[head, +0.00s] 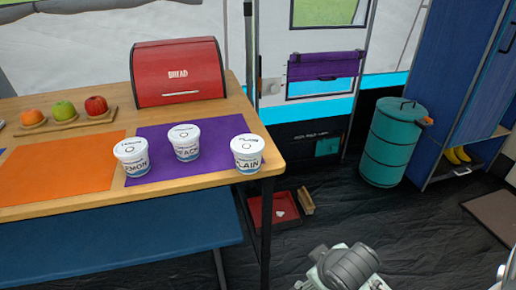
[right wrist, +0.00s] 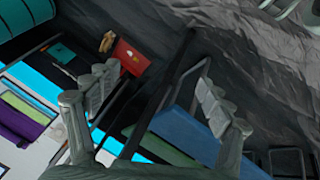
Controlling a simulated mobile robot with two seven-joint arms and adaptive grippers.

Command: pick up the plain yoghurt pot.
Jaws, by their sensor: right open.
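The plain yoghurt pot (head: 247,156), white with a lettered band reading "LAIN", stands upright at the right end of the wooden table, by the corner and the edge of the purple mat (head: 158,172). Two similar pots stand to its left: a peach one (head: 185,144) and one whose label reads "MON" (head: 132,158). My right gripper (right wrist: 155,90) is open and empty. In the head view part of it or its wrist (head: 345,268) shows low, right of the table and apart from the pots. The right wrist view shows no pot. My left gripper is not seen.
A red bread bin (head: 177,73) and a fruit tray (head: 68,123) stand farther back on the table. A blue bench (head: 120,250) runs along its front. A red tray (head: 272,212) lies on the floor beyond the table leg. A teal barrel (head: 390,145) stands at the right.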

